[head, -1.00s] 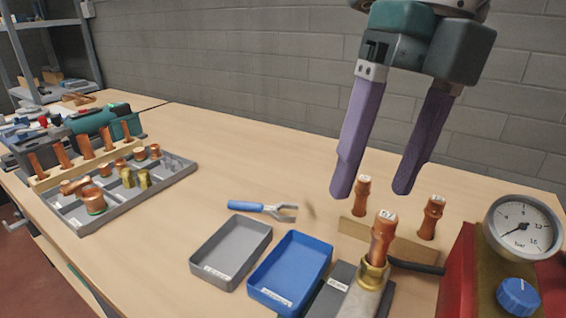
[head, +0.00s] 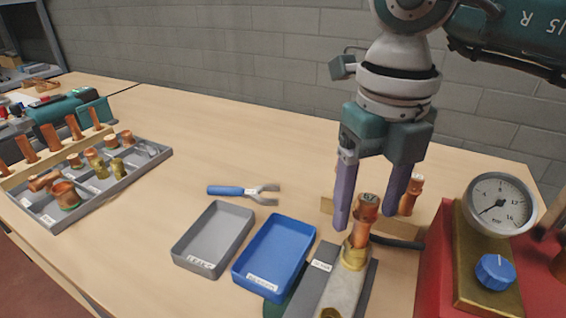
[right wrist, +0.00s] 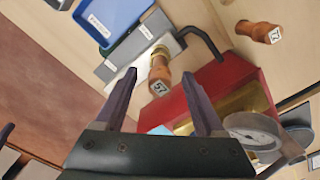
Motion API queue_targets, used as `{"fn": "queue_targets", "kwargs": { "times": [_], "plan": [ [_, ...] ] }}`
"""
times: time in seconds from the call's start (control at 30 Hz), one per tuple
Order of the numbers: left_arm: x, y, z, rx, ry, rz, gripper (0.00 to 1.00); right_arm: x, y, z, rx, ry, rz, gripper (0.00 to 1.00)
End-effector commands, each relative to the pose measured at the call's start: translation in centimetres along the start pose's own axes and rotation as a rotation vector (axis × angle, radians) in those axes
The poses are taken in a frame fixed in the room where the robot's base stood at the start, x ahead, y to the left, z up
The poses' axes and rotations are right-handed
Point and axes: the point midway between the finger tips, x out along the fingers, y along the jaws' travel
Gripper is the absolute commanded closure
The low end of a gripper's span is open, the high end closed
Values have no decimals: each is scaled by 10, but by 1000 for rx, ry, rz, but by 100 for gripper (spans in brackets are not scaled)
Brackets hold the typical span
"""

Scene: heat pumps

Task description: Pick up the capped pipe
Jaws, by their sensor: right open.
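A copper capped pipe (head: 366,215) with a numbered white label on its top stands upright in a brass fitting (head: 354,255) on a grey block. It also shows in the right wrist view (right wrist: 159,76). My right gripper (head: 364,228) is open and points down, with one finger on each side of this pipe in the picture. In the right wrist view the pipe appears between and beyond the fingertips (right wrist: 160,74). I cannot tell whether the fingers reach around it. A second copper pipe (head: 412,192) stands behind in a wooden rack, partly hidden by my right finger. My left gripper is not in view.
A blue tray (head: 309,228) and a grey tray (head: 180,250) lie left of the pipe, with blue-handled pliers (head: 228,190) behind. A red box with a gauge (head: 499,204) stands close on the right. A divided parts tray (head: 155,158) is far left.

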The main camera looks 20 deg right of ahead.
Motion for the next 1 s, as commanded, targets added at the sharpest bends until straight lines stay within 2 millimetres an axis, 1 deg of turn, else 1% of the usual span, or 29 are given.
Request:
{"fn": "queue_targets", "kwargs": {
  "times": [0.13, 0.77, 1.0],
  "plan": [
    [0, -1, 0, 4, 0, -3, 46, 0, 0, 0, 0, 0, 0, 29],
    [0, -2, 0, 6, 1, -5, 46, -1, 0, 0, 0, 0, 0, 100],
    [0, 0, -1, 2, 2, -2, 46, -1, 0, 0, 0, -1, 1, 100]
  ]
}}
